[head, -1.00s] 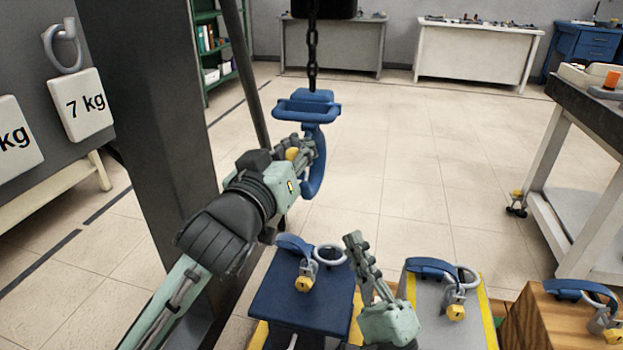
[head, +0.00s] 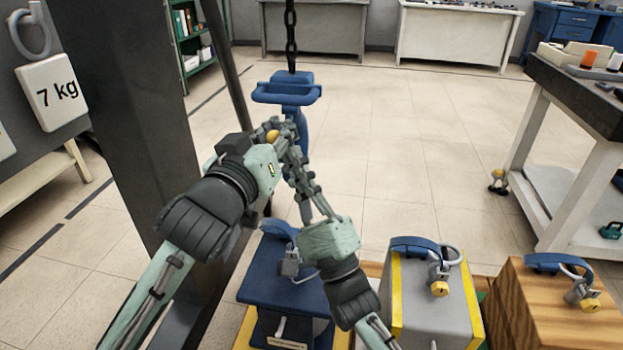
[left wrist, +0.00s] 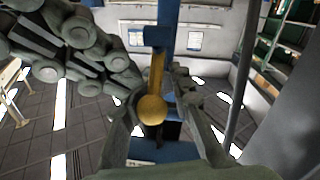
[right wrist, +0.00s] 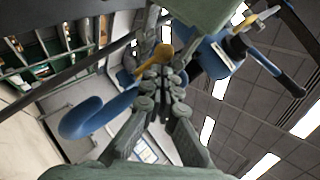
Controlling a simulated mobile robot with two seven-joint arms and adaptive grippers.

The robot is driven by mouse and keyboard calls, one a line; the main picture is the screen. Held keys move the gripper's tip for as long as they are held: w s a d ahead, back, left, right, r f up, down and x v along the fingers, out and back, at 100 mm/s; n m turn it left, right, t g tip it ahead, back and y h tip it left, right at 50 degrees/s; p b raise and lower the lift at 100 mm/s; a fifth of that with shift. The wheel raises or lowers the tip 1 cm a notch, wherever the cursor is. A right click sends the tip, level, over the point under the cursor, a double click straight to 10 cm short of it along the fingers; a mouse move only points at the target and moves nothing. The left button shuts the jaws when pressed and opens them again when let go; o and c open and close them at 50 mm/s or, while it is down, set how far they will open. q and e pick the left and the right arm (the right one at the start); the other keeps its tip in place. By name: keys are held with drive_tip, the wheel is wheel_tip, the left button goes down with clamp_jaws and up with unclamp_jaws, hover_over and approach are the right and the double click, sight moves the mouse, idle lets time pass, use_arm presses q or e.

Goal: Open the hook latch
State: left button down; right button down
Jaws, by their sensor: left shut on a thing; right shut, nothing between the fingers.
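The blue hook (head: 287,92) hangs from a dark chain and has a yellow latch with a round knob (head: 273,136). In the left wrist view the knob (left wrist: 152,109) is close in front of the blue hook body (left wrist: 166,40), between the finger sides. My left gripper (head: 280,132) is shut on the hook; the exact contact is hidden. My right gripper (head: 294,165) is shut and empty, raised beside the hook with its fingertips close to the left fingers. In the right wrist view its fingers (right wrist: 162,85) are just below the yellow latch (right wrist: 163,52); I cannot tell whether they touch.
Below stand a blue weight (head: 262,282), a grey weight with yellow edges (head: 425,300) and a wooden block (head: 545,305), each with a blue hooked top. A dark column (head: 125,110) is at the left. A white-legged bench (head: 535,150) is at the right.

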use_arm(q)
drive_tip(key=shift+s+d+r, duration=0.1)
drive_tip(key=shift+d+r, duration=0.05)
drive_tip(key=shift+r, duration=0.05)
use_arm(e)
drive_tip(key=shift+a+r, duration=0.2)
